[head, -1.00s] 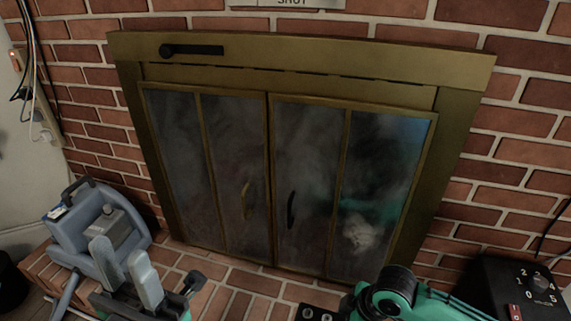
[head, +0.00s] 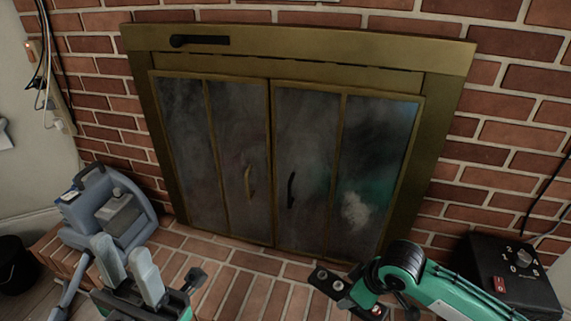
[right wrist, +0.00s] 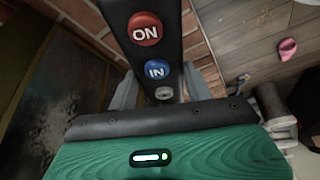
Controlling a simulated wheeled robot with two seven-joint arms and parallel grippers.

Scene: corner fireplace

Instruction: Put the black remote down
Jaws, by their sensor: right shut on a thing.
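The black remote (right wrist: 155,15) shows in the right wrist view as a long black bar with a red ON button, a blue IN button and a small grey button. My right gripper (right wrist: 165,88) is shut on it, a grey finger on each side. The remote's far end runs out of the top of that view.
A brass fireplace with shut glass doors (head: 235,160) fills the middle. A brick hearth (head: 245,285) lies before it. A blue-grey machine (head: 105,205) stands at left, a black dial box (head: 515,270) at right. A pink object (right wrist: 287,48) lies on the wooden floor.

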